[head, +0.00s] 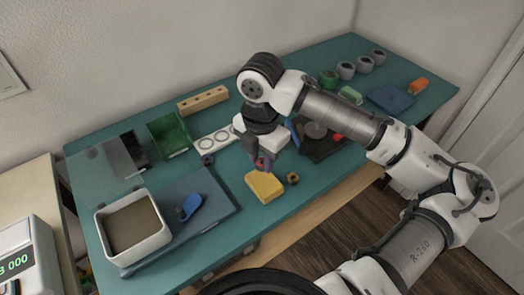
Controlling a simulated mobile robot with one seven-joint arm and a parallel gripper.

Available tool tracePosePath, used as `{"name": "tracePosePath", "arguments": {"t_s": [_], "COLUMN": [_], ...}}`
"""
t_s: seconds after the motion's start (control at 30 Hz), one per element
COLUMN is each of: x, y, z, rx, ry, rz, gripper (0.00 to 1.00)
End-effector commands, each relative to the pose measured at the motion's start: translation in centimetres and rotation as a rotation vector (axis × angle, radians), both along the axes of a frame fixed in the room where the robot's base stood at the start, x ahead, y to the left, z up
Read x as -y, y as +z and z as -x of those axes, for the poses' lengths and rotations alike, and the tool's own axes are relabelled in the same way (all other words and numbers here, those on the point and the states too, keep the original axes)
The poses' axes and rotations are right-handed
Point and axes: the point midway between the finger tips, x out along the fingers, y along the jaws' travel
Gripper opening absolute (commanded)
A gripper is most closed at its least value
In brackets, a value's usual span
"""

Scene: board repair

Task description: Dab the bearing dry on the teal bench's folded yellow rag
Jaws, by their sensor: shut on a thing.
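The folded yellow rag (264,187) lies near the front edge of the teal bench (335,172), at its middle. My gripper (263,165) points down just above the rag's back edge. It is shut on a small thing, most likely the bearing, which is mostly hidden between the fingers. I cannot tell whether it touches the rag. A small brass-coloured ring (293,178) lies on the bench just right of the rag. A dark round part (207,160) lies to the left, by a white plate with round recesses (215,138).
A white tub (134,229) and a blue object (190,207) stand on a blue-grey mat (217,187) at left. A green bin (168,135) and a wooden block (203,100) are behind. Several grey cups (346,70), a blue cloth-like square (391,98) and an orange block (419,85) are at right.

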Motion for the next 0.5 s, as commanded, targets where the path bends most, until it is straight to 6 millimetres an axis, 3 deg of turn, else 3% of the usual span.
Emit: {"name": "tracePosePath", "arguments": {"t_s": [0.5], "x": [0.0], "y": [-2.9], "z": [-0.1], "rx": [0.001], "ry": [0.052], "rz": [0.001], "gripper": [0.13]}}
